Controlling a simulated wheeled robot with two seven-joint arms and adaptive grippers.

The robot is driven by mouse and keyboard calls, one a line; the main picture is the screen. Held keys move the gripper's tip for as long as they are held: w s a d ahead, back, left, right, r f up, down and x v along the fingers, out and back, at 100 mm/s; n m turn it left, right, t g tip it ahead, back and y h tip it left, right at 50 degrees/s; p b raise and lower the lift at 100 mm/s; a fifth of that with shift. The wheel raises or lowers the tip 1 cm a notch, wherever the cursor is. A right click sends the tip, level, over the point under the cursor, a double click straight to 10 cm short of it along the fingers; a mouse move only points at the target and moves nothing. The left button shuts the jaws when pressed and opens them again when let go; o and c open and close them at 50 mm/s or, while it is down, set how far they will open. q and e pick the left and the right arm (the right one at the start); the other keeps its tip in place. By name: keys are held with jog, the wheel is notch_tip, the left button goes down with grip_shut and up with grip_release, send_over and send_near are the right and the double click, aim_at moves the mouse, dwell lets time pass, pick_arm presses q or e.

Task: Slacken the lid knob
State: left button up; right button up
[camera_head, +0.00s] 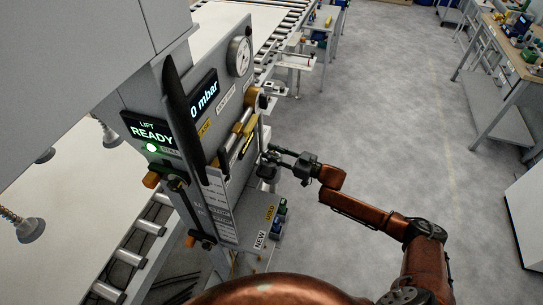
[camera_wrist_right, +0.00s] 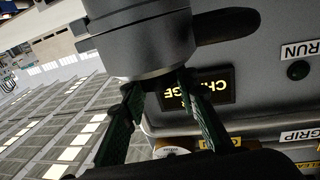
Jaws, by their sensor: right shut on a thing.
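The lid knob (camera_wrist_right: 145,50) is a dark grey round knob with a black wing at its right, at the top of the right wrist view. My right gripper (camera_wrist_right: 157,90) has its two green-black fingers shut on the knob's lower part. In the head view my right gripper (camera_head: 271,160) is at the right side of the grey control panel (camera_head: 235,195). There the knob is small and dark, and its details cannot be made out. My left gripper is not in view.
A lit "CHANGE" display (camera_wrist_right: 199,92) is close behind the fingers. The panel has a "READY" display (camera_head: 152,132), a gauge (camera_head: 240,56) and a long black handle (camera_head: 182,110). A roller conveyor (camera_head: 128,257) runs behind it. The floor (camera_head: 400,120) at right is clear.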

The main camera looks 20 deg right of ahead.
jog(key=shift+w+d, duration=0.1)
dwell(0.5)
jog(key=o, duration=1.2)
jog(key=v, duration=1.2)
jog(key=shift+d, duration=0.1)
jog(key=shift+w, duration=0.1)
